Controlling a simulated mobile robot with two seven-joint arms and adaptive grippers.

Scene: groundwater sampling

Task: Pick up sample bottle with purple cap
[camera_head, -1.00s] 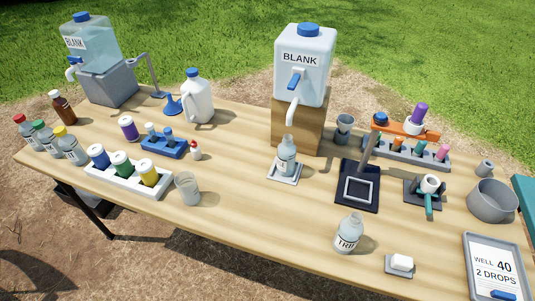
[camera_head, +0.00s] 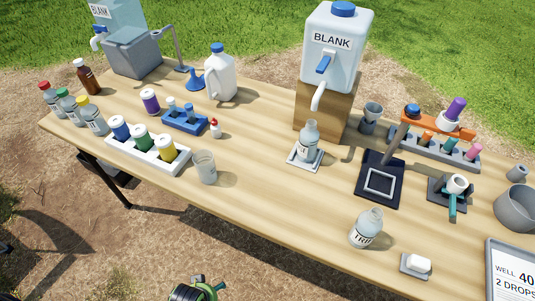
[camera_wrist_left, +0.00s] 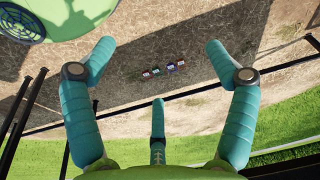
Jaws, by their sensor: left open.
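A small white bottle with purple on it (camera_head: 150,101) stands upright on the table's left half, behind the white rack. A second purple-topped piece (camera_head: 455,110) sits in the orange holder at the right; I cannot tell whether it is a bottle. Neither purple thing shows there. Part of my green and dark left arm shows at the bottom of the head view, well below the table's front edge. My right gripper is not in view.
Near the purple-marked bottle stand a blue rack (camera_head: 185,122), a white rack (camera_head: 132,157) of coloured jars, a white jug (camera_head: 220,75) and a clear cup (camera_head: 205,167). Capped bottles (camera_head: 68,104) line the left edge. The front middle of the table (camera_head: 265,205) is clear.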

